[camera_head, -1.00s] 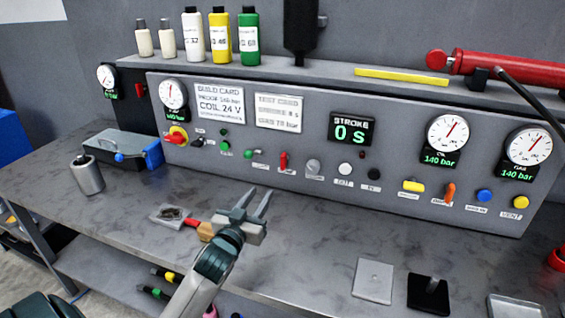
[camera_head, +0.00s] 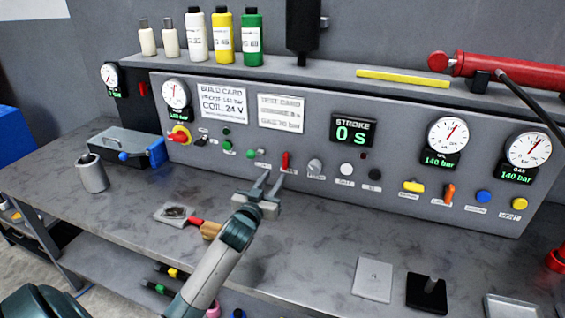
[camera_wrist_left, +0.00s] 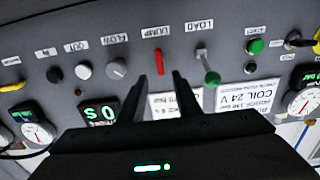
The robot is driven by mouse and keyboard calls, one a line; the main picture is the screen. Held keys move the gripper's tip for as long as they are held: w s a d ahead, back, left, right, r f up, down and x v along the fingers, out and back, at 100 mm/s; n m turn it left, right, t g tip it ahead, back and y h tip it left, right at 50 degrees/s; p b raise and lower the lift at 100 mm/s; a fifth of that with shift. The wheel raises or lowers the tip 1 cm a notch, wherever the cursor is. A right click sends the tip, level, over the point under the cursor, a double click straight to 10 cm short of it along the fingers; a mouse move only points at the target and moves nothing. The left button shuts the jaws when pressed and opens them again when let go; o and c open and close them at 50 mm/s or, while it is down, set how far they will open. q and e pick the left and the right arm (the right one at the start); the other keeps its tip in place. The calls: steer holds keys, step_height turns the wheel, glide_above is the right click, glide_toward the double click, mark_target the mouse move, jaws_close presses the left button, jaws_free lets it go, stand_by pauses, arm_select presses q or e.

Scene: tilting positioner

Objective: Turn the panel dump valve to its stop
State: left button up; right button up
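The dump valve (camera_head: 285,161) is a red lever on the grey panel front, pointing roughly upright in the head view. It also shows in the left wrist view (camera_wrist_left: 158,62), with its upside-down label beside its base. My left gripper (camera_head: 271,180) is just in front of the panel, below and slightly left of the lever. In the left wrist view the gripper (camera_wrist_left: 159,82) has its two fingers apart and nothing between them. The red lever lies just beyond the fingertips, in line with the gap, and no contact shows. My right gripper is not in view.
A green-tipped load lever (camera_head: 251,153) sits left of the red lever, and a grey flow knob (camera_head: 314,167) sits right of it. Both are close to the gripper. A red-handled tool (camera_head: 207,228) lies on the bench (camera_head: 310,235). The bench before the panel is mostly clear.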

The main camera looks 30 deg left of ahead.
mark_target(284, 162)
arm_select(q)
steer(key=p+x, duration=0.2)
steer(key=x, duration=0.6)
steer(key=shift+w, duration=0.35)
jaws_close()
